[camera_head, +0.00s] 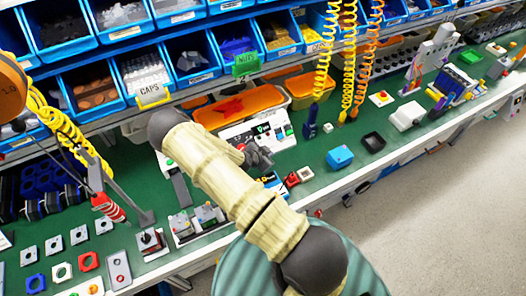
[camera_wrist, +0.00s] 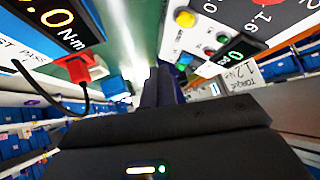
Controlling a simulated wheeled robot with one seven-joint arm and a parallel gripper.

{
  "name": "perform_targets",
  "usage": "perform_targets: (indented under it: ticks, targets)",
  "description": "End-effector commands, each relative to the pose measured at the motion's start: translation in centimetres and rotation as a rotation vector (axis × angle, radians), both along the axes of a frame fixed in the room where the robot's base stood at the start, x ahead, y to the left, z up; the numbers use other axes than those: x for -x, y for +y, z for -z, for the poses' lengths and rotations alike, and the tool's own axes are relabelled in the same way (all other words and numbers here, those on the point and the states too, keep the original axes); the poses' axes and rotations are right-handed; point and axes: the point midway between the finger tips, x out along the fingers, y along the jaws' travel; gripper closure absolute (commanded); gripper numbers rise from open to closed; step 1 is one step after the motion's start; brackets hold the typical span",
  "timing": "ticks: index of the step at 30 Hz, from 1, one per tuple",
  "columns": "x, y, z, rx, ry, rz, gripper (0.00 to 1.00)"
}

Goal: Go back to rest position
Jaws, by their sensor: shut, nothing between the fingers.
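My gripper (camera_head: 257,155) is at the far end of my arm, over the white control panel (camera_head: 232,134) in the middle of the bench. In the wrist view my gripper (camera_wrist: 158,85) has its two dark fingers together, with nothing seen between them. The wrist view also shows a dark plate with white numbers (camera_wrist: 262,14) at the upper right. I cannot tell whether the fingers touch the panel.
Blue parts bins (camera_head: 146,72) line the shelf behind the green bench (camera_head: 310,160). Yellow coiled cables (camera_head: 348,60) hang at the back. Small switch boxes (camera_head: 150,241) stand front left. A blue box (camera_head: 340,157) is right of my arm. The floor (camera_head: 450,210) at right is clear.

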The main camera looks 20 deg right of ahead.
Motion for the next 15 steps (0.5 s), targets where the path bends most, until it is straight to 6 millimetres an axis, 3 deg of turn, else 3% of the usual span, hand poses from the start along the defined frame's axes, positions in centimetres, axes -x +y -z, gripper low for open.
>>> perform_targets:
  ticks: [11, 15]
  targets:
    - [0.0, 0.0, -0.2, -0.006, -0.012, 0.014, 1.00]
    - [0.2, 0.0, -1.5, -0.064, -0.121, 0.153, 1.00]
